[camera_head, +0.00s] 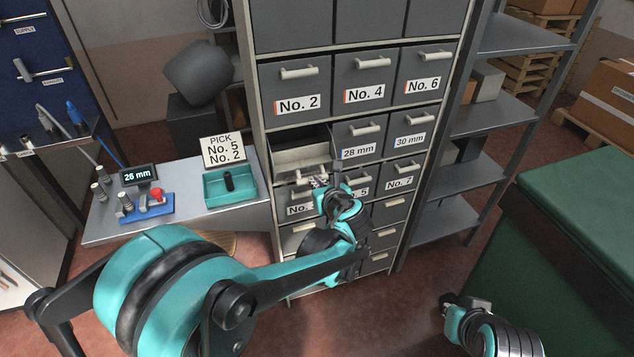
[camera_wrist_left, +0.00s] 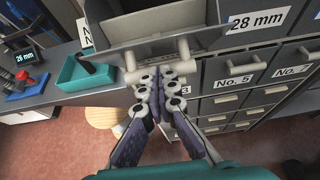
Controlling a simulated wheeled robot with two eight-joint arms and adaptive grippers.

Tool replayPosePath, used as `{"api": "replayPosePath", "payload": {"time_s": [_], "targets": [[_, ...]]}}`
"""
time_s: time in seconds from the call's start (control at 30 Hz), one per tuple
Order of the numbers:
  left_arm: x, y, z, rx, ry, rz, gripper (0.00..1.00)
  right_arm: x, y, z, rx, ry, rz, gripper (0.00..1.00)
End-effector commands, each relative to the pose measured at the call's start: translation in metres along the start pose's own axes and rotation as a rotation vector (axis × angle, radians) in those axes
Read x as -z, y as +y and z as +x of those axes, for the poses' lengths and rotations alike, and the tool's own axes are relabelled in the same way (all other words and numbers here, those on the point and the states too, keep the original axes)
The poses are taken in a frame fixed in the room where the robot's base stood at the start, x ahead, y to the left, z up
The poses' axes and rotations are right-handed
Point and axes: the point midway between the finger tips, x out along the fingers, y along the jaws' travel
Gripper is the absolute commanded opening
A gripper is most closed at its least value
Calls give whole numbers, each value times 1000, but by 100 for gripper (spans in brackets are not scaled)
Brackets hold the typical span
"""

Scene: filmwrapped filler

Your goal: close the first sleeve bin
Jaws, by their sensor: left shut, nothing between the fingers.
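The first sleeve bin (camera_head: 300,159) is the left drawer in the row with the 28 mm bin (camera_head: 358,141) and the 30 mm bin (camera_head: 408,141). It is pulled out, and its inside shows from above; its label is hidden. In the left wrist view its grey front (camera_wrist_left: 150,28) and pale handle (camera_wrist_left: 187,50) are close ahead. My left gripper (camera_head: 322,183) is shut and empty, its fingertips (camera_wrist_left: 158,78) right at the handle; I cannot tell whether they touch. My right gripper (camera_head: 455,305) is low at the right, away from the cabinet, its fingers unclear.
Bins No. 2 (camera_head: 297,104), No. 4 (camera_head: 364,94) and No. 6 (camera_head: 422,85) are above, closed. Bin No. 5 (camera_wrist_left: 234,82) is below right. A side table (camera_head: 110,225) holds a teal tray (camera_head: 232,197) and a 26 mm display (camera_head: 138,174). A green crate (camera_head: 570,210) stands right.

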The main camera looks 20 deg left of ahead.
Motion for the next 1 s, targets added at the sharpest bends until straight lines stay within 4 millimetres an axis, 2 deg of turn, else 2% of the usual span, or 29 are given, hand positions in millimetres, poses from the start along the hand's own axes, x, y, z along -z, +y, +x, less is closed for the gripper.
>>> {"api": "replayPosePath", "payload": {"time_s": [0.3, 0.6, 0.8, 1.0], "targets": [[-33, 1, 4, -2, 124, -2, 0, 23, 0, -32, 0, 0, 0, 0], [-74, 1, 23, -3, 348, -3, 0, 50, 0, -70, 0, 0, 0, 0], [-91, 0, 38, -2, 473, -2, 0, 58, 0, -81, 0, 0, 0, 0], [-100, 0, 48, -1, 468, 0, 0, 61, 0, -85, 0, 0, 0, 0]]}}
